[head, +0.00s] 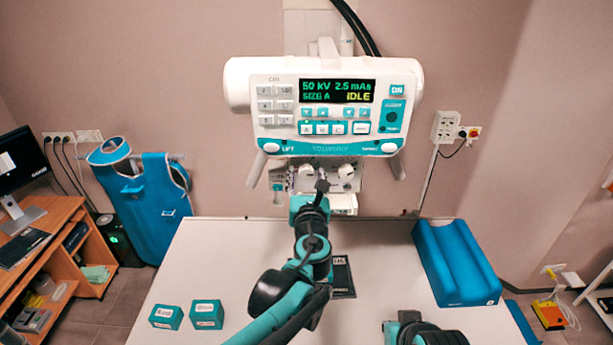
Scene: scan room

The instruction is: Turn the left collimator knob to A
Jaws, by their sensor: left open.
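The collimator (326,178) hangs under the white and teal X-ray head. It has two pale round knobs on its front. The right knob (346,171) is in clearer view. My left gripper (322,187) is open and empty, in front of the collimator and just below and right of the left knob. I cannot tell whether it touches the knob. Only a part of my right arm shows at the bottom edge; its gripper is out of view.
The X-ray head's display (337,91) reads 50 kV, 2.5 mAs, SIZE A, IDLE. The pale table (225,260) below bears two small teal boxes (187,316), a dark plate (343,277) and a blue pad (455,262). A blue apron (150,205) hangs at the left.

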